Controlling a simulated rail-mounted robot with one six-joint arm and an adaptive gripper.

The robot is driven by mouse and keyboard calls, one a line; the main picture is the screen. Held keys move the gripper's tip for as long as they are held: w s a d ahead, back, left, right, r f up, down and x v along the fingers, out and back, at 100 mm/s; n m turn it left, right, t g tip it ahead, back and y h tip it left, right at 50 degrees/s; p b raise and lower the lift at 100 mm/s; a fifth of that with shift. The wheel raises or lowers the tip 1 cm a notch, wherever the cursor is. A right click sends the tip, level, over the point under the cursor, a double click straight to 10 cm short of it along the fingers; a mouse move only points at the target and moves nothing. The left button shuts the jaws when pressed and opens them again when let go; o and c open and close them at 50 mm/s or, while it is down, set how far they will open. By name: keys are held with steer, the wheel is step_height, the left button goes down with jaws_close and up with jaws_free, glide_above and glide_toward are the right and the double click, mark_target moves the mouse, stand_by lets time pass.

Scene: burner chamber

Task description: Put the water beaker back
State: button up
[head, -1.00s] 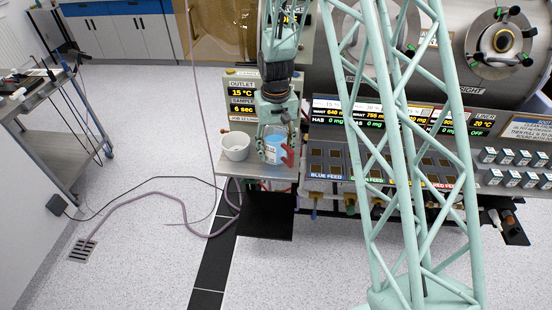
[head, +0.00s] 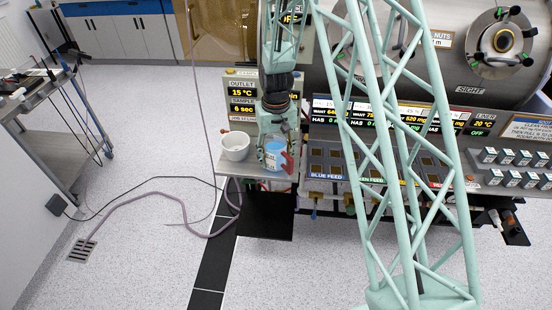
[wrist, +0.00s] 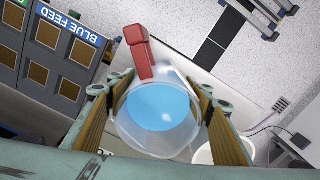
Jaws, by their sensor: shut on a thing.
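The water beaker (head: 275,155) is clear with blue water in it and a red handle. It is upright at the right part of the small metal shelf, and I cannot tell whether its base touches the shelf. In the wrist view the beaker (wrist: 158,118) shows from above, between the two fingers, with the red handle (wrist: 138,50) pointing away from my gripper. My gripper (head: 276,148) is shut on the beaker, one finger on each side; the fingers also show in the wrist view (wrist: 158,112).
A white bowl-like cup (head: 236,146) stands left of the beaker on the shelf (head: 229,167). The outlet display (head: 241,92) is behind. The blue feed panel (head: 325,160) lies close on the right. Hoses lie on the floor at left.

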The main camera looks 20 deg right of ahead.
mark_target(276, 136)
steer(key=shift+w+d+f, duration=0.1)
steer(key=shift+f, duration=0.05)
steer(key=shift+f, duration=0.15)
steer(key=o, duration=1.2)
steer(key=shift+r, duration=0.2)
steer(key=shift+r+p, duration=0.35)
steer(key=shift+r, duration=5.6)
steer(key=shift+r, duration=0.1)
